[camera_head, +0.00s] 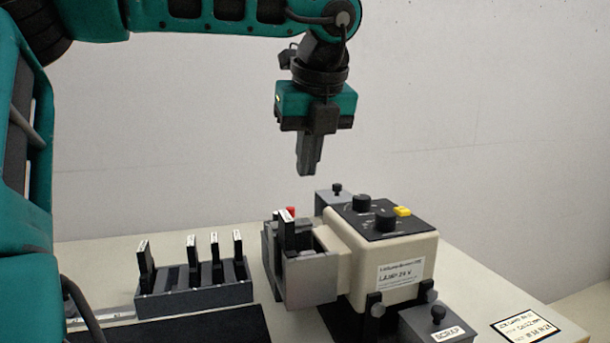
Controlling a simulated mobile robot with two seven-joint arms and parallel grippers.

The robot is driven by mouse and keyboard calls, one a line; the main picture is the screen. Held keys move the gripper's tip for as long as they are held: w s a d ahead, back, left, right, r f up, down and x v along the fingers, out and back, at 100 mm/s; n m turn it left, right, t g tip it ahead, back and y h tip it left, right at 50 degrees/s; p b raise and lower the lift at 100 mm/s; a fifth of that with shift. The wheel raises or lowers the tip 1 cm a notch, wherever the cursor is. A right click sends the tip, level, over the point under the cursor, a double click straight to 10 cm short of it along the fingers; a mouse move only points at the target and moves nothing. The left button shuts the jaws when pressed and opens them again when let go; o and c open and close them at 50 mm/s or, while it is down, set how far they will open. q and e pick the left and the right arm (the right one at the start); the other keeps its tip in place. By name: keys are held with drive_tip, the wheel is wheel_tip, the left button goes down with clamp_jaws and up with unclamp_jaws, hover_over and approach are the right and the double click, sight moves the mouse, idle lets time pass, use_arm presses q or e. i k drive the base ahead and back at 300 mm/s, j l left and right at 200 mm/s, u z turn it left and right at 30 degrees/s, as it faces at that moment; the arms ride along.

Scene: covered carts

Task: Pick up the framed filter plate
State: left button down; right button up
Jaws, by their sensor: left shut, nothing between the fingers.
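Dark framed filter plates with white labelled top edges stand in two places. One plate (288,233) stands upright in the grey open holder (308,281) on the left side of the beige lamp unit (405,262). Several more, such as the leftmost plate (146,268), stand in a dark slotted rack (195,300) to the left; this leftmost one looks slightly tilted. Which plate the task means, I cannot tell. My left gripper (309,172) points down, shut and empty, in the air above the holder, apart from every plate. My right gripper is not in view.
The lamp unit has black knobs and a yellow button (402,211) on top. A grey lidded box labelled SCRAP (440,326) stands at front right, near a label card (525,326). A black mat (205,329) lies before the rack. A wall stands behind.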

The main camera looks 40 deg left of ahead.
sight(287, 252)
drive_tip(key=k+l, duration=0.35)
drive_tip(key=l, duration=0.15)
drive_tip(key=k+l, duration=0.4)
drive_tip(key=l, duration=0.1)
